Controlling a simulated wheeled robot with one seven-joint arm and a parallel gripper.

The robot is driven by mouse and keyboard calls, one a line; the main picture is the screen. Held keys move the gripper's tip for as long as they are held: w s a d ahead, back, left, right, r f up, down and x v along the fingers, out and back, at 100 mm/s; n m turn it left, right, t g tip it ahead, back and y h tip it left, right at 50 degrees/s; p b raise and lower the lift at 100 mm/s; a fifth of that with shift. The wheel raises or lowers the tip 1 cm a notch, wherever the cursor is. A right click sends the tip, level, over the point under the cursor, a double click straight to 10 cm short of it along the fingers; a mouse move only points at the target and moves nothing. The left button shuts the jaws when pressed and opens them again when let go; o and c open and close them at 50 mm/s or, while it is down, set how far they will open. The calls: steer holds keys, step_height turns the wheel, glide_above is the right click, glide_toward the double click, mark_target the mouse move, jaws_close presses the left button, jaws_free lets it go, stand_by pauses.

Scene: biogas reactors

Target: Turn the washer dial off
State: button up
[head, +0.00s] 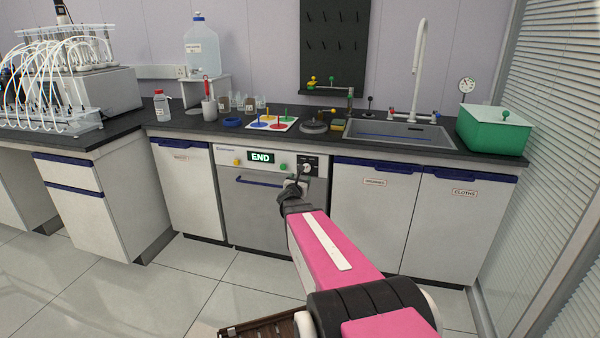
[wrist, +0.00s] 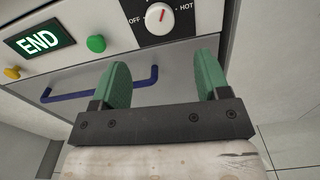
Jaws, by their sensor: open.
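The washer (head: 262,205) is built in under the counter, with a display (head: 261,157) reading END. In the wrist view the washer dial (wrist: 159,19) is a white knob on a black plate marked OFF at left and HOT at right. Its red mark points roughly straight up, between the two labels. The dial also shows in the head view (head: 307,168), just above my arm's end. My gripper (wrist: 160,75) has two green fingers, open and empty, below the dial and apart from it in the picture. In the head view my arm hides the fingers.
A green button (wrist: 96,44) and a yellow button (wrist: 12,73) sit left of the dial. The washer's blue handle (wrist: 70,97) lies below them. A sink (head: 395,135) and a green tub (head: 495,130) are on the counter at right.

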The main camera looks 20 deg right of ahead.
mark_target(306, 169)
steer(key=x, duration=1)
steer(key=shift+w+d, duration=0.25)
steer(key=shift+w, duration=0.05)
steer(key=c, duration=0.9)
